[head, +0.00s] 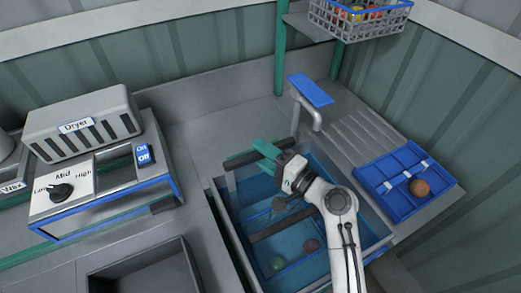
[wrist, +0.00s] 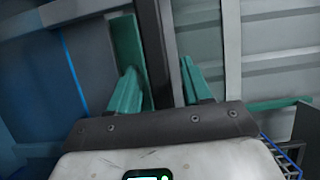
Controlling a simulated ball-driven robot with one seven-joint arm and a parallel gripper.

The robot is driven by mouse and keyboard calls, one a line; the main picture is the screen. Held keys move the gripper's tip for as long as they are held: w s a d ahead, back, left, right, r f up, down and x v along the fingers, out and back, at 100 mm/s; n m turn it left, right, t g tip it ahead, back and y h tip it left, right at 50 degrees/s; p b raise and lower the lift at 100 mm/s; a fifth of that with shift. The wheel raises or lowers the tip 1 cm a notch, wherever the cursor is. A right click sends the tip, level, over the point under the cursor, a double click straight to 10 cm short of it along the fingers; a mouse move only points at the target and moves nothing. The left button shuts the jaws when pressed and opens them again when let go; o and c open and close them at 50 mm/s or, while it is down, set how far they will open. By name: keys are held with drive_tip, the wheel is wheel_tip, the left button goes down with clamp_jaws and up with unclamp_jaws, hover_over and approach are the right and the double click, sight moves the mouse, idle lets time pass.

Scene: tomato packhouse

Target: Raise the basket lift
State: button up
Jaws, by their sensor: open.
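The wash tank (head: 232,235) stands in the counter, full of blue water. Dark bars (head: 285,218) cross it and appear to be part of the basket lift; my arm hides much of them. A green tomato (head: 277,264) and a dull reddish one (head: 311,245) lie low in the tank. My gripper (head: 250,153) is over the tank's far left edge, with its teal fingers apart. In the wrist view my gripper (wrist: 158,75) is open, and a dark upright bar (wrist: 155,45) shows between its fingers. I cannot tell whether they touch it.
A tap with a blue lever (head: 310,90) stands behind the tank. A blue divided tray (head: 378,180) with one orange-brown tomato (head: 419,187) is at right. The dryer (head: 80,122) is at left, above a dark bin (head: 145,270). A basket (head: 350,25) sits upper right.

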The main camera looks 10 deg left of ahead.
drive_tip(key=shift+w+a, duration=0.3)
drive_tip(key=shift+a, duration=0.15)
clamp_jaws()
idle(0.4)
